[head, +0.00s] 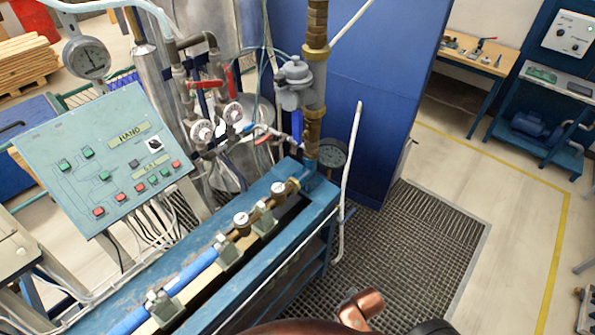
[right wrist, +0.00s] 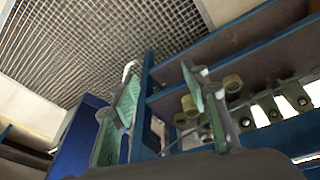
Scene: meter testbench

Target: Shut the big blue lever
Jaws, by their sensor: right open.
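The big blue lever (head: 297,124) hangs upright beside the brass and grey vertical pipe at the back end of the blue bench, in the head view. A grey-blue valve body (head: 291,85) sits just above it. I cannot make out the lever in the right wrist view. My right gripper (right wrist: 165,110) shows in the right wrist view with its two greenish fingers spread apart and nothing held between them. It is apart from the lever. Only copper-coloured parts of my arm show at the bottom of the head view. My left gripper is not in view.
The blue bench (head: 318,212) carries a blue and brass pipe in clamps. Red levers (head: 206,84) and round gauges stand left of the vertical pipe. A white pipe (head: 350,165) rises at the bench's right. A control panel (head: 108,155) stands left. The floor grating (head: 425,240) is clear.

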